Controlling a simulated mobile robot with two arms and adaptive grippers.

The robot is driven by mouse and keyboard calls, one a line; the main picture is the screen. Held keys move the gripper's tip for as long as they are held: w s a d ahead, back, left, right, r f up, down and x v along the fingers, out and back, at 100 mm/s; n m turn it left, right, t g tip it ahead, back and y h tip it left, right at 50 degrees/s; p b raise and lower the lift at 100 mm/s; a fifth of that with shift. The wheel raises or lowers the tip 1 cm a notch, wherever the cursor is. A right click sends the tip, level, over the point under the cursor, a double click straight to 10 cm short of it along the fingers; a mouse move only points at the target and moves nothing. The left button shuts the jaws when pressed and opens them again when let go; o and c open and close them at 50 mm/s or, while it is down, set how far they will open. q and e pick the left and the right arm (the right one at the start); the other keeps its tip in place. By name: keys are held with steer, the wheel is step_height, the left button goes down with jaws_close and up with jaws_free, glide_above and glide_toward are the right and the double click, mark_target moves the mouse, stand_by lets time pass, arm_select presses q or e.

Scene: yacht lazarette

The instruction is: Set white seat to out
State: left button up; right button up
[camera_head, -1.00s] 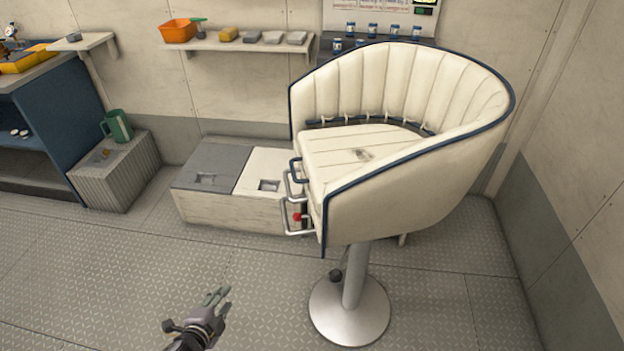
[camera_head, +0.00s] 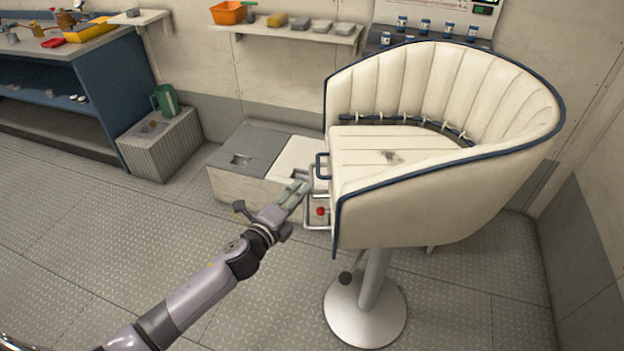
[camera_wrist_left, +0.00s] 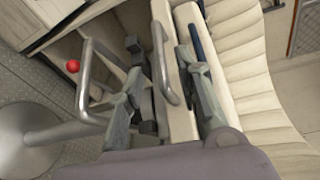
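The white seat (camera_head: 465,195) is a cream tub chair with dark blue piping, on a metal pedestal (camera_head: 373,300). At its front left edge are a dark blue loop (camera_head: 319,166) and metal loops with a red knob (camera_head: 320,211). My left gripper (camera_head: 298,188) is at these loops, partly covering them. In the left wrist view my left gripper (camera_wrist_left: 165,90) has its fingers apart, with a metal loop (camera_wrist_left: 159,60) and cream seat edge between them. I cannot tell whether either finger touches. My right gripper is not in view.
A low box (camera_head: 240,175) with grey and white lids stands behind the gripper. A ribbed box (camera_head: 160,150) with a green mug (camera_head: 165,101) stands farther left, beside a blue workbench (camera_head: 100,90). A wall shelf (camera_head: 290,35) is above.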

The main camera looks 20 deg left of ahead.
mark_target(311, 179)
arm_select(q)
steer(key=x, duration=0.7)
steer(key=shift+w+d, duration=0.15)
steer(key=shift+w, duration=0.2)
jaws_close()
stand_by(0.5)
